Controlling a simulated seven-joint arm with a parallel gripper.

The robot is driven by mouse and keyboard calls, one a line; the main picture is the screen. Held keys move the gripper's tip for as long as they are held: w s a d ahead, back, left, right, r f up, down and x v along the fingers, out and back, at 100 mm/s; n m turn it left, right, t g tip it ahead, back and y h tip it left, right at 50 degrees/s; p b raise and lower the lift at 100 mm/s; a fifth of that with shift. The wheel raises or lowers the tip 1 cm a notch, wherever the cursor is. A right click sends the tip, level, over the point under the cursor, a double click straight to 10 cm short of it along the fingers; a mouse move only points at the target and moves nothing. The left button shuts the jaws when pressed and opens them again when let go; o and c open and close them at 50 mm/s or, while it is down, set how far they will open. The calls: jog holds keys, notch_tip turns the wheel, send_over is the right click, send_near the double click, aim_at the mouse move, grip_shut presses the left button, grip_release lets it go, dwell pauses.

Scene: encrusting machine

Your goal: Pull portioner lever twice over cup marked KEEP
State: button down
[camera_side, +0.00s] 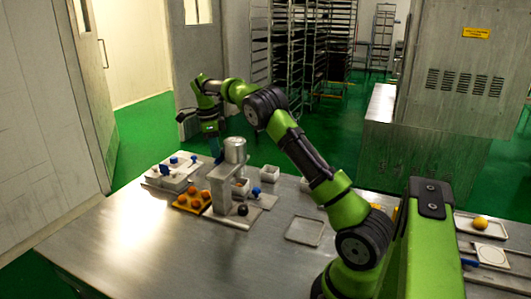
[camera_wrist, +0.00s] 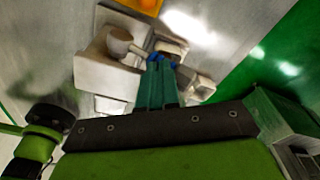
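The portioner (camera_side: 222,188) is a grey stand with a metal cylinder (camera_side: 236,150) on top, near the table's far edge. It also shows in the wrist view as a pale block (camera_wrist: 105,68). My gripper (camera_side: 217,157) points down beside the cylinder, on its left. In the wrist view its teal fingers (camera_wrist: 161,62) lie close together, with small blue parts at the tips. I cannot tell whether they hold anything. White cups (camera_side: 270,172) stand right of the portioner, and another (camera_side: 240,186) is close beside it. I cannot read a KEEP mark, nor clearly make out the lever.
An orange tray with orange balls (camera_side: 193,199) and a pale block with blue parts (camera_side: 172,172) stand left of the portioner. A dark ball (camera_side: 243,209) is in front. A flat empty tray (camera_side: 305,231) lies right. The front-left table (camera_side: 130,245) is clear.

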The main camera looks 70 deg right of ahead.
jog(key=shift+f, duration=0.15)
jog(key=shift+a+f, duration=0.2)
jog(key=shift+f, duration=2.15)
jog(key=shift+w+a+r, duration=0.35)
jog(key=shift+w+a, duration=0.05)
jog(key=shift+w, duration=0.25)
jog(key=shift+w+a+r, duration=0.3)
jog(key=shift+w+a, duration=0.05)
jog(key=shift+w, duration=0.25)
send_near(215, 163)
jog(key=shift+w+f, duration=0.5)
jog(key=shift+w, duration=0.25)
jog(key=shift+w+f, duration=0.45)
jog(key=shift+w, duration=0.3)
